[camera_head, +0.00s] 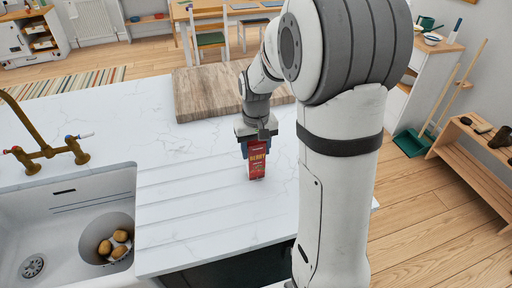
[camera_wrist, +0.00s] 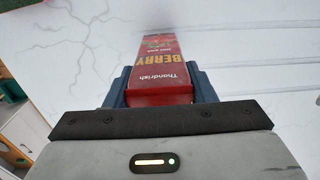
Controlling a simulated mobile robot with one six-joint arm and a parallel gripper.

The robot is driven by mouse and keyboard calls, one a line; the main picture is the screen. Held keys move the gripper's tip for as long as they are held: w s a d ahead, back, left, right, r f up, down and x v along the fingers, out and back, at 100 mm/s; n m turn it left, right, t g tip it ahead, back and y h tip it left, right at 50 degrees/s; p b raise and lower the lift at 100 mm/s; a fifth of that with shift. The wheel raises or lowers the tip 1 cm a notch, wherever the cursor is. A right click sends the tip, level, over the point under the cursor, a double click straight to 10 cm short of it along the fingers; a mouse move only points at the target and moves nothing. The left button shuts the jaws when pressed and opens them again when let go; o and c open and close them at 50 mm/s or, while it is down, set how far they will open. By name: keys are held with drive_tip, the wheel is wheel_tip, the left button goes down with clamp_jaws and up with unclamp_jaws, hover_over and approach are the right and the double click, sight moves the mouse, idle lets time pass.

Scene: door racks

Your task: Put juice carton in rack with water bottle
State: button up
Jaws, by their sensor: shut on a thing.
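A red juice carton (camera_head: 257,163) stands upright at the white counter, with its lower end at or just above the surface; I cannot tell whether it touches. My gripper (camera_head: 257,145) is shut on its upper part from above. In the wrist view the carton (camera_wrist: 160,65) lies between the two dark blue fingers (camera_wrist: 160,88) and shows the word "BERRY". No water bottle can be made out clearly. An open shelf rack (camera_head: 40,35) at the far back left holds small items too small to tell.
A wooden board (camera_head: 205,92) lies on the white counter (camera_head: 185,205) behind the gripper. A sink (camera_head: 60,220) with a brass tap (camera_head: 45,150) and a bowl of potatoes (camera_head: 117,245) is at left. A wooden bench (camera_head: 480,165) and a green dustpan (camera_head: 410,142) stand at right.

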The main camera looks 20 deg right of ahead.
drive_tip(key=shift+f, duration=0.1)
drive_tip(key=o, duration=1.2)
wheel_tip(320, 180, up, 11)
drive_tip(key=shift+r+b, duration=0.2)
drive_tip(key=shift+b, duration=0.25)
drive_tip(key=shift+r, duration=0.3)
drive_tip(key=shift+s+r, duration=0.25)
drive_tip(key=shift+s, duration=0.15)
drive_tip(key=s+f+t, duration=0.1)
drive_tip(key=s, duration=0.5)
drive_tip(key=s+a+f+t, duration=0.1)
drive_tip(key=s, duration=0.5)
drive_tip(key=s+a+f+t, duration=0.1)
drive_tip(key=s, duration=0.5)
drive_tip(key=shift+s, duration=0.3)
